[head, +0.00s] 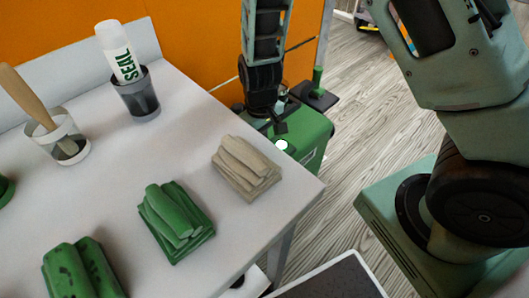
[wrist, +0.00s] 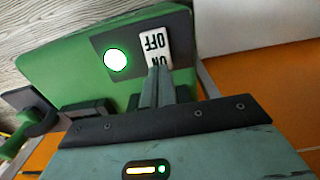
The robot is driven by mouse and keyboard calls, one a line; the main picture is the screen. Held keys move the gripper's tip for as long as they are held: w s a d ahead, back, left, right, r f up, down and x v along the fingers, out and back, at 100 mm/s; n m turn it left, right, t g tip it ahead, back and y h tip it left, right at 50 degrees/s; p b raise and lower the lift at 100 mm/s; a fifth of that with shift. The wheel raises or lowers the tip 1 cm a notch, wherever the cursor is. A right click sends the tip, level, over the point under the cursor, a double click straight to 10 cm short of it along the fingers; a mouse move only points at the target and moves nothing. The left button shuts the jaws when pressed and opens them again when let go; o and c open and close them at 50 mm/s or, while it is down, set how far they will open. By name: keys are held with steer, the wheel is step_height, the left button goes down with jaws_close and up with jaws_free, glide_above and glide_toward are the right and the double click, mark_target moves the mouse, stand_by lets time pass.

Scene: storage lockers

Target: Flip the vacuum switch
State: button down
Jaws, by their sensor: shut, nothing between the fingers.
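The green vacuum (head: 312,133) stands on the floor beyond the right end of the table. It fills much of the wrist view (wrist: 60,75). Its white switch (wrist: 156,42) carries OFF and ON, upside down in the wrist view, on a dark panel. A round light (wrist: 116,60) beside the switch glows white with a green rim; it also shows in the head view (head: 281,144). My gripper (wrist: 158,72) is shut and empty, its tips at the ON end of the switch, partly covering it. I cannot tell whether they press it. My gripper (head: 279,127) hides the switch in the head view.
A light table (head: 110,180) at left holds green folded cloths (head: 175,220), a beige stack of cloths (head: 246,167), a dark cup (head: 138,98) with a SEAL bottle and a clear cup (head: 62,140). An orange wall (head: 190,40) stands behind. Wood floor (head: 350,120) lies open to the right.

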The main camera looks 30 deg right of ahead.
steer(key=shift+f+b, duration=0.7)
steer(key=shift+f, duration=0.25)
stand_by(0.9)
steer(key=shift+r, duration=0.1)
step_height(320, 180, up, 7)
steer(key=p, duration=0.7)
stand_by(0.5)
